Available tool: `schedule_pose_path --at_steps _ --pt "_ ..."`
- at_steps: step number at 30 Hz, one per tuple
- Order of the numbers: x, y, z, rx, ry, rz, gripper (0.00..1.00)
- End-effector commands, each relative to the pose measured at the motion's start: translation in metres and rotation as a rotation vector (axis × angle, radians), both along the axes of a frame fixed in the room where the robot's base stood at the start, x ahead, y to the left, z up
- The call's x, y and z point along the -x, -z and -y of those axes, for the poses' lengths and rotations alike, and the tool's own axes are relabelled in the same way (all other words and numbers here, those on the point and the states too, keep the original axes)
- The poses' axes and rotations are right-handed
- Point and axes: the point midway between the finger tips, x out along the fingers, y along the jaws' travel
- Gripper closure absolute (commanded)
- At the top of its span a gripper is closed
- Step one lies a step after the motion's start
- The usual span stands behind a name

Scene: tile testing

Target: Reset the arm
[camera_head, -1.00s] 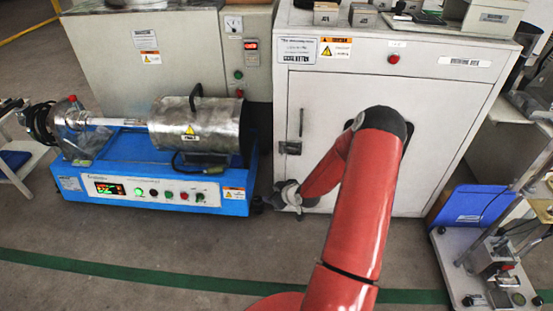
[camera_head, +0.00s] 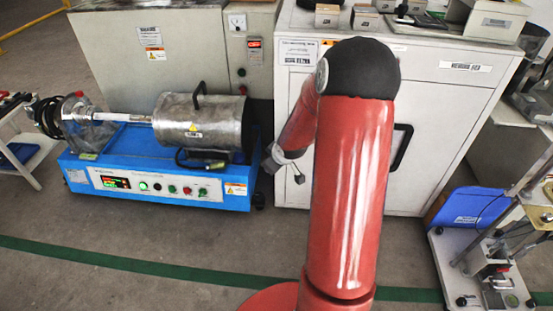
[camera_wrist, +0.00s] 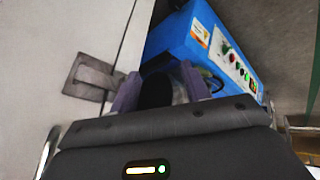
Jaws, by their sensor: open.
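My red arm rises from the bottom of the head view and bends at a black joint in front of the white cabinet (camera_head: 440,130). My gripper (camera_head: 284,170) hangs beyond it, between the cabinet and the blue machine (camera_head: 150,165). Its jaws are apart, and I see nothing held between them. In the wrist view my gripper (camera_wrist: 160,85) shows two fingers set apart, with the blue machine (camera_wrist: 200,32) beyond them and the cabinet front at the left.
The blue machine carries a metal cylinder (camera_head: 200,125). Several boxes and devices stand on the cabinet top. A trolley with a blue panel (camera_head: 468,207) is at the right. Open grey floor with a green line (camera_head: 120,262) lies in front.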

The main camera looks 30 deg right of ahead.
Motion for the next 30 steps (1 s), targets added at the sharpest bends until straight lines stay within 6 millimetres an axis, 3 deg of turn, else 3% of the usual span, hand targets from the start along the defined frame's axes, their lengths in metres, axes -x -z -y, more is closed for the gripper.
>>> schedule_pose_path --at_steps 22,26,30 --pt "0.003 -0.015 -0.004 0.013 0.009 -0.007 0.53" --pt "0.011 -0.050 -0.013 0.039 0.034 -0.019 0.53" --pt "0.038 -0.118 -0.036 0.070 0.098 -0.034 0.53"
